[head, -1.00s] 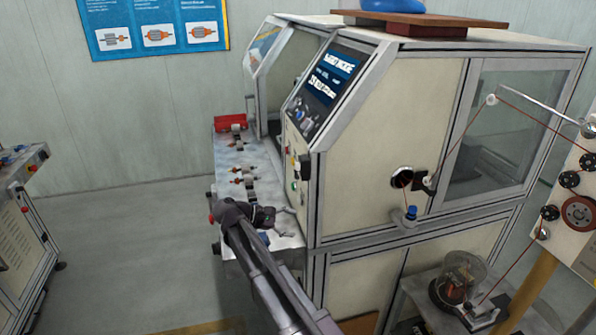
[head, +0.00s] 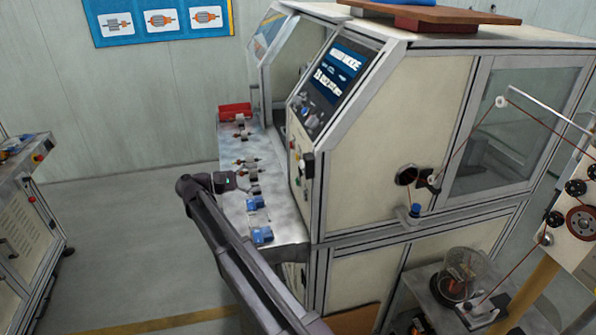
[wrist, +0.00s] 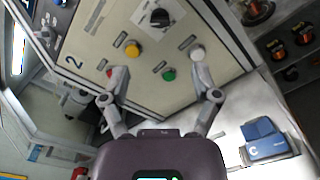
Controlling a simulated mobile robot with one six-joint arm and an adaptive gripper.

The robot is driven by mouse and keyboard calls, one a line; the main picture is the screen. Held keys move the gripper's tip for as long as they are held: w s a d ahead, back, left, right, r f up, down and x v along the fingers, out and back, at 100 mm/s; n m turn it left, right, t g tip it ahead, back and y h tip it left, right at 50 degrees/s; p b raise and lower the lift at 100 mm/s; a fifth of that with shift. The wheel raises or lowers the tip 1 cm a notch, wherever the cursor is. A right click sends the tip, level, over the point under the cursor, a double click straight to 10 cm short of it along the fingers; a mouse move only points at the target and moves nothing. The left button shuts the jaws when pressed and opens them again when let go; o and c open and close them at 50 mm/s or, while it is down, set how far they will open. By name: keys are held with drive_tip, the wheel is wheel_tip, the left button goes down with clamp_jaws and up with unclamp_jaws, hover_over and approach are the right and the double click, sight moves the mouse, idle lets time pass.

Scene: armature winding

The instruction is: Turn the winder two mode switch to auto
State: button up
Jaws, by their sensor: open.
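The winder front panel with a large "2" shows in the wrist view (wrist: 95,48). A black rotary switch (wrist: 158,17) sits on a pale plate near its top edge, and its setting is too small to read. Below it are a yellow button (wrist: 133,50), a white button (wrist: 197,53), a green button (wrist: 168,75) and a red button partly behind my left finger. My gripper (wrist: 162,78) is open and empty, its fingers spread below the switch and apart from it. In the head view my gripper (head: 236,183) is over the work shelf, left of the winder (head: 385,130).
The metal shelf (head: 285,222) carries several armatures and blue blocks (head: 262,235); one blue block (wrist: 265,140) shows at the right in the wrist view. A red bin (head: 235,111) stands at its far end. The floor left of the shelf is clear.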

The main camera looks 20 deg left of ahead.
drive_tip(key=x, duration=1.3)
drive_tip(key=shift+w+d, duration=0.15)
drive_tip(key=shift+w, duration=0.05)
clamp_jaws()
